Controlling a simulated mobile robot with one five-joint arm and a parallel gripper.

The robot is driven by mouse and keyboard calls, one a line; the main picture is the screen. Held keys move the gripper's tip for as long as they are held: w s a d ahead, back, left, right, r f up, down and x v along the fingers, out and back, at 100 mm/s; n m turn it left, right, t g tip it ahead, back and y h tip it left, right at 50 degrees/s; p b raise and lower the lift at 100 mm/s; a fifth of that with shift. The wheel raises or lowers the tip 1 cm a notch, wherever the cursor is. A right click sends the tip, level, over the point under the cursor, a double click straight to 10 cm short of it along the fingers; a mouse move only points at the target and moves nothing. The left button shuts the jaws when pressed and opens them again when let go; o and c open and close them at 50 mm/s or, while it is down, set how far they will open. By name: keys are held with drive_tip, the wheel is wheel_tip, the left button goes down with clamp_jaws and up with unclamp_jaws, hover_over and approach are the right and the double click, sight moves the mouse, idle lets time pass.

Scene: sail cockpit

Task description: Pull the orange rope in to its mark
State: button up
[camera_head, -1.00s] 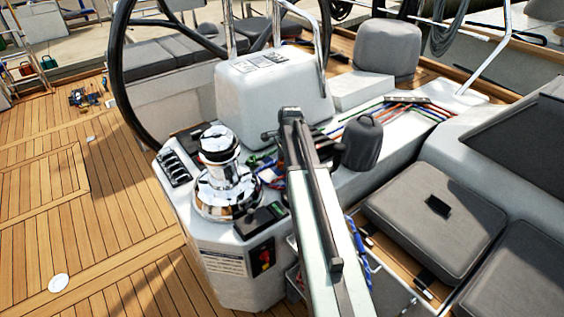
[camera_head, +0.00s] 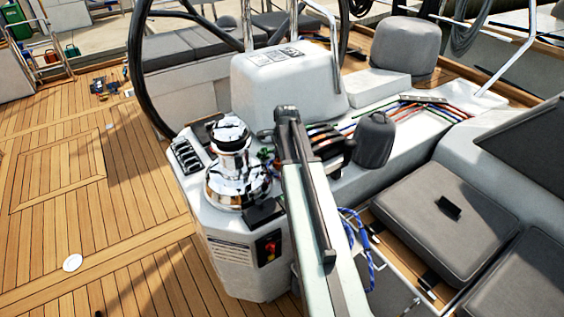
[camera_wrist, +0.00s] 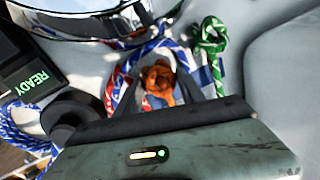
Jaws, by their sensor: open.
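The orange rope shows in the wrist view as a knotted bundle (camera_wrist: 158,84), lying between the two dark fingers of my gripper (camera_wrist: 157,76). The fingers stand apart, one on each side of the bundle; I cannot tell whether they touch it. The rope's lower part is hidden by the gripper body. In the head view, an orange line (camera_head: 408,110) runs along the white top toward the back right. My arm hides the gripper there. I cannot make out the mark on the rope.
A chrome winch (camera_head: 235,165) stands left of my arm. A green rope (camera_wrist: 208,45) and a blue-and-white rope (camera_wrist: 15,125) lie close to my gripper. A panel reading READY (camera_wrist: 30,88) is at the left. A grey cushion (camera_head: 445,205) is at the right; teak deck lies open at left.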

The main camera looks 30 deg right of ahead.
drive_tip(key=r+p, duration=0.2)
drive_tip(key=s+r+p, duration=0.1)
drive_tip(key=r+p, duration=0.4)
drive_tip(key=r, duration=0.1)
drive_tip(key=shift+s+a+p, duration=0.2)
drive_tip(key=shift+p, duration=0.1)
drive_tip(key=shift+f, duration=0.2)
